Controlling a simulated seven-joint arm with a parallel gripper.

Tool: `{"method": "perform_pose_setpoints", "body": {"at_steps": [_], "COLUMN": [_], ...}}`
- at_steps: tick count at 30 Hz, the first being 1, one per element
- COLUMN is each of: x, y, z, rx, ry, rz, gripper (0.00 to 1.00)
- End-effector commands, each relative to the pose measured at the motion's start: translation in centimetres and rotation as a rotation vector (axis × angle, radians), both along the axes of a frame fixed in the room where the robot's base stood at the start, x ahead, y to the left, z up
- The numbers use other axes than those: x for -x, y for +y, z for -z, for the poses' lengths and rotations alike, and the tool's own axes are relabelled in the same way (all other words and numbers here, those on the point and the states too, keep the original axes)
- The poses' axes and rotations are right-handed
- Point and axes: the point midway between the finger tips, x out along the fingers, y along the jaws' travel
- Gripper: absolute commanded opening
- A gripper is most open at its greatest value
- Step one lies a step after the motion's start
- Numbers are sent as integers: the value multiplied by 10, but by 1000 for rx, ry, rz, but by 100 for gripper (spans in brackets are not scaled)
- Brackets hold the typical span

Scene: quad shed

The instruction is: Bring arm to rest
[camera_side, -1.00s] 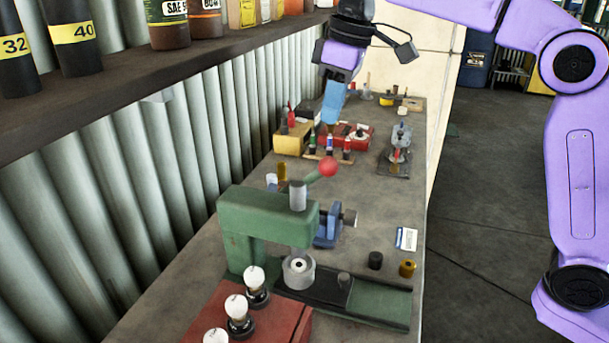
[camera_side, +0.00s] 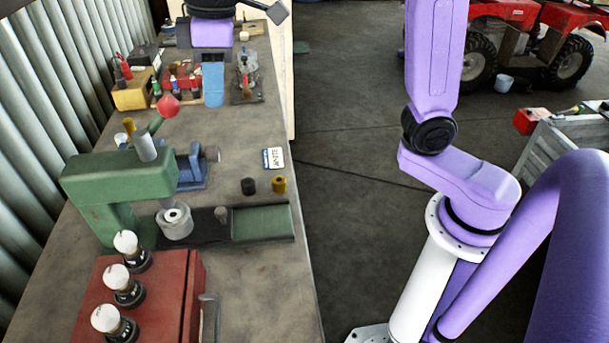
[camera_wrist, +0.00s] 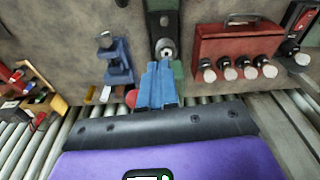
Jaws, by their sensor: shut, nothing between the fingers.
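My gripper (camera_side: 213,84) has blue fingers and points down over the far part of the workbench (camera_side: 262,215) in the side view. In the wrist view my gripper (camera_wrist: 158,84) shows its blue fingers together with nothing between them. The fingers stand apart from the bench objects as far as I can see. In the wrist view they overlap part of the green press (camera_wrist: 178,72) in the picture. My purple arm stands at the right of the side view.
The green press (camera_side: 120,185) with a red-knobbed lever (camera_side: 168,106), a blue vise (camera_side: 192,168) and a red box (camera_side: 185,290) with white-topped pieces stand on the bench. A yellow bin (camera_side: 133,92) lies far left. Open floor (camera_side: 345,150) is right of the bench.

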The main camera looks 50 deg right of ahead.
Motion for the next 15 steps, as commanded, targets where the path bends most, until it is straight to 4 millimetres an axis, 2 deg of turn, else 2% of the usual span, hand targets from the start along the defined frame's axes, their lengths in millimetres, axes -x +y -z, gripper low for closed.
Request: {"method": "perform_pose_setpoints", "body": {"at_steps": [1, 8, 15], "x": [13, 71, 135], "y": [-7, -39, -81], "z": [7, 41, 79], "rx": [6, 29, 54], "ry": [5, 22, 37], "rz": [-11, -64, -121], "gripper": [0, 0, 0]}}
